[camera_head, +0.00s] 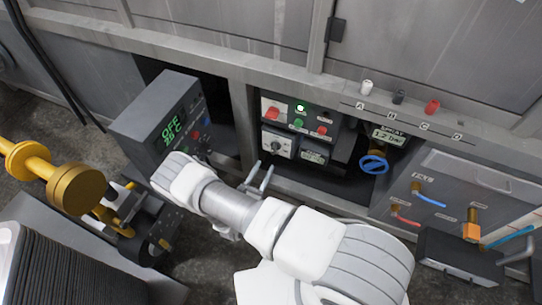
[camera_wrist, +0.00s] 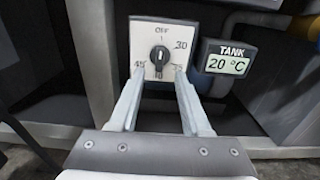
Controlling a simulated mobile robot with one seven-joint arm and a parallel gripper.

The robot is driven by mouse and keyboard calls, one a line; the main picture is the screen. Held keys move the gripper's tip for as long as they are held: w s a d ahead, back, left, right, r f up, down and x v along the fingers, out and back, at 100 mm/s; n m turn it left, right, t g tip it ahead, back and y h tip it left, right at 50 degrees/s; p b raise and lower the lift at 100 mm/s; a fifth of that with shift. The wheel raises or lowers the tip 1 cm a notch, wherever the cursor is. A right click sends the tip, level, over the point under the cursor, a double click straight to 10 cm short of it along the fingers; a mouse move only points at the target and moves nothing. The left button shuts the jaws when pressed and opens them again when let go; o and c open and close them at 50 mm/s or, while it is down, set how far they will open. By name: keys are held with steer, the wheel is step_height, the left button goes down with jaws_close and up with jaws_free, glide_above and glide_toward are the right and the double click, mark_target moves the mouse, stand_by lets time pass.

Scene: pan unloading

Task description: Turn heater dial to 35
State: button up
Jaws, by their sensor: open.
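The heater dial (camera_wrist: 159,55) is a black knob on a white square plate with marks OFF, 30, 35 and 45. Its white pointer line is up, toward OFF. In the head view the dial (camera_head: 278,144) is on the lower left of the control panel. My gripper (camera_wrist: 159,78) is open, its two fingers apart, pointing at the plate with nothing between them. The fingertips appear just below the knob, near the 45 and 35 marks; I cannot tell if they touch the plate. In the head view my gripper (camera_head: 258,178) is in front of and below the panel.
A tank display (camera_wrist: 226,61) right of the dial reads 20 °C. A dark box (camera_head: 160,120) with a green OFF readout stands to the left. A blue valve wheel (camera_head: 373,165) is to the right. Red and green buttons sit above the dial.

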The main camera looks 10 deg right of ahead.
mark_target(273, 151)
steer(key=b+x, duration=0.1)
steer(key=x, duration=0.6)
jaws_close()
